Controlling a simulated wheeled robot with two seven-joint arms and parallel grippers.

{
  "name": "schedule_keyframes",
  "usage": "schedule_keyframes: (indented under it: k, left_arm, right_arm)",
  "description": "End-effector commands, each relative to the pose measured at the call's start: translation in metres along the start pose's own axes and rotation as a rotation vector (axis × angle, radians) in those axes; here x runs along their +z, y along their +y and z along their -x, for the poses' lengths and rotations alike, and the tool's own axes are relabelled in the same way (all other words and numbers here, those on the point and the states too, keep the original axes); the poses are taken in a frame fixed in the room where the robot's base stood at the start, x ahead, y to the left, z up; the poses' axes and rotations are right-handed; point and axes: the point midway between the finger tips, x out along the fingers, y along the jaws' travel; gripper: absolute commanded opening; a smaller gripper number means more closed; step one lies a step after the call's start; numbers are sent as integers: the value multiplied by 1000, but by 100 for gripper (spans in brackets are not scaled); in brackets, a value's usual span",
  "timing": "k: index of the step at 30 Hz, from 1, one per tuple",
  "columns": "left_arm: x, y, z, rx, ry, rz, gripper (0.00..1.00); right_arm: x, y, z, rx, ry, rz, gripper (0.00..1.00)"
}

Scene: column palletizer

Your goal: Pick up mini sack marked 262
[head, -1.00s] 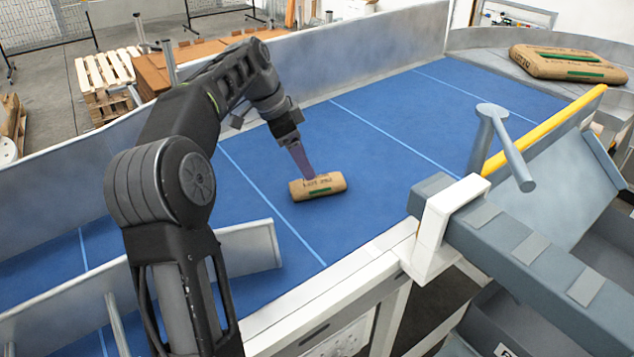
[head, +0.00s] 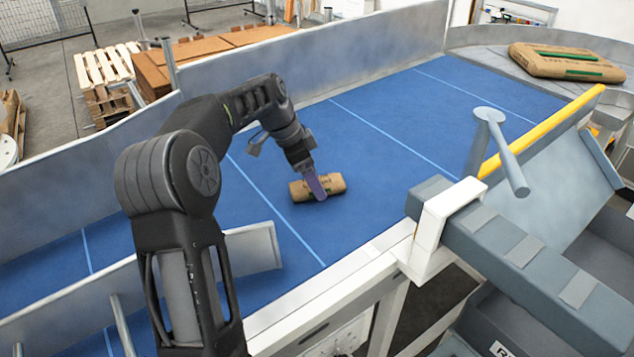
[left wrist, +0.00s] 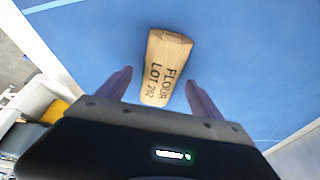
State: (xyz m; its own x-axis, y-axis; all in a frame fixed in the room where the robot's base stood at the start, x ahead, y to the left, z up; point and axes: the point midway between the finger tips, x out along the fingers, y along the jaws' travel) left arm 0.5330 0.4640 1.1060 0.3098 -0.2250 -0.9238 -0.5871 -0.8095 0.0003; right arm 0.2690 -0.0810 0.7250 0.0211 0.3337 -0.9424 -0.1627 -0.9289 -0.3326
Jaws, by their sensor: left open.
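The mini sack (head: 335,183) is a small brown sack lying on the blue conveyor belt. In the left wrist view the sack (left wrist: 165,62) reads "FLOUR LOT 262". My left gripper (head: 316,190) is low over the sack, and one purple finger hides part of its front and lettering. In the left wrist view the open fingers of my left gripper (left wrist: 157,92) stand on either side of the sack's near end, with gaps between. The far end of the sack extends beyond the fingertips. My right gripper does not show.
A large brown sack (head: 567,62) lies on the grey surface at the back right. Metal side walls (head: 330,55) border the blue belt (head: 400,120). A grey bar with a T-shaped handle (head: 505,150) stands at right. The belt around the mini sack is clear.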

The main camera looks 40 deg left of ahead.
Motion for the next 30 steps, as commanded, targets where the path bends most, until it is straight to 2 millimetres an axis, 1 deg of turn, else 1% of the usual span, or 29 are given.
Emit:
schedule_keyframes:
  k: [3, 5, 21, 23, 30]
  left_arm:
    - [0, 0, -10, 1, -1, 0, 76]
    - [0, 0, -12, 1, 0, 0, 76]
    - [0, 0, -12, 0, 0, 0, 76]
    - [0, 0, -12, 0, 0, 0, 72]
    - [0, 0, -12, 0, 0, 0, 52]
  right_arm:
    - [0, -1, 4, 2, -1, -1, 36]
    - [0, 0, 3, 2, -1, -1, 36]
    - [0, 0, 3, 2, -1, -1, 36]
    - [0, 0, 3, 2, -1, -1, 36]
    - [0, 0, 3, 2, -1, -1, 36]
